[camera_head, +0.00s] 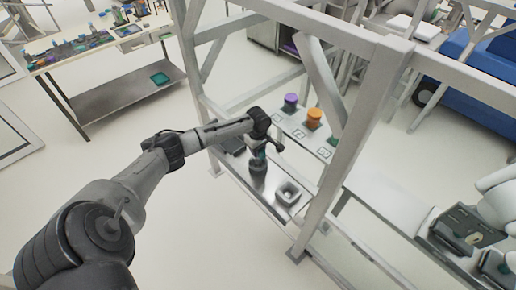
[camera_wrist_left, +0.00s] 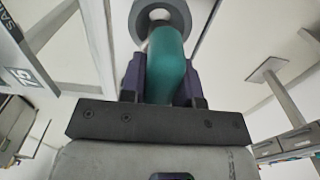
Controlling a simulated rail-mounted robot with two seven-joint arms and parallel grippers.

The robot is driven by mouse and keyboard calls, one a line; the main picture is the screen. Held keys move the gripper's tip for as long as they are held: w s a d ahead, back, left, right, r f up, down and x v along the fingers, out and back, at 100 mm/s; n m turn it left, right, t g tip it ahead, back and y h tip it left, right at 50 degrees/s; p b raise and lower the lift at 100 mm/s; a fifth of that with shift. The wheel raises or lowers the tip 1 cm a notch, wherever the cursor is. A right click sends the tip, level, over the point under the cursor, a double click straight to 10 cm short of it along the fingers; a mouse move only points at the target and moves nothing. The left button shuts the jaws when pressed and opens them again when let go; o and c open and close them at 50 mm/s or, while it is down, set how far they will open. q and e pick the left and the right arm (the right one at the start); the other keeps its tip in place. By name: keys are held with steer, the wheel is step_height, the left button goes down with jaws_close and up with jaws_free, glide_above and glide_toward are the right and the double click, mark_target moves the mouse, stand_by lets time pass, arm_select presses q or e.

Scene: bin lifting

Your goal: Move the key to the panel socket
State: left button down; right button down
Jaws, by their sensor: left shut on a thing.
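My left gripper (camera_head: 261,150) reaches in between the posts of a pale frame and points down over a low metal bench. It is shut on a teal piece, which I take to be the key (camera_head: 262,155). In the left wrist view the key (camera_wrist_left: 165,62) is a teal block between the dark purple fingers of the gripper (camera_wrist_left: 163,80). A grey ring-shaped part (camera_wrist_left: 160,14) lies just beyond the key's far end. A dark round part (camera_head: 258,169) is right below the key; whether they touch is unclear. I cannot tell which part is the panel socket.
Behind, a purple cylinder (camera_head: 290,102) and an orange cylinder (camera_head: 314,118) stand on a pale ledge. Frame posts (camera_head: 362,125) and a diagonal brace (camera_head: 321,82) limit room around the gripper.

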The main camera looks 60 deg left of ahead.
arm_select(q)
steer(key=shift+f, duration=0.25)
stand_by(0.5)
steer(key=shift+f, duration=0.45)
stand_by(0.4)
steer(key=shift+f, duration=0.6)
steer(key=shift+f+b, duration=0.35)
steer(key=shift+f, duration=0.4)
stand_by(0.5)
steer(key=c, duration=0.8)
jaws_free()
steer(key=shift+o, duration=0.5)
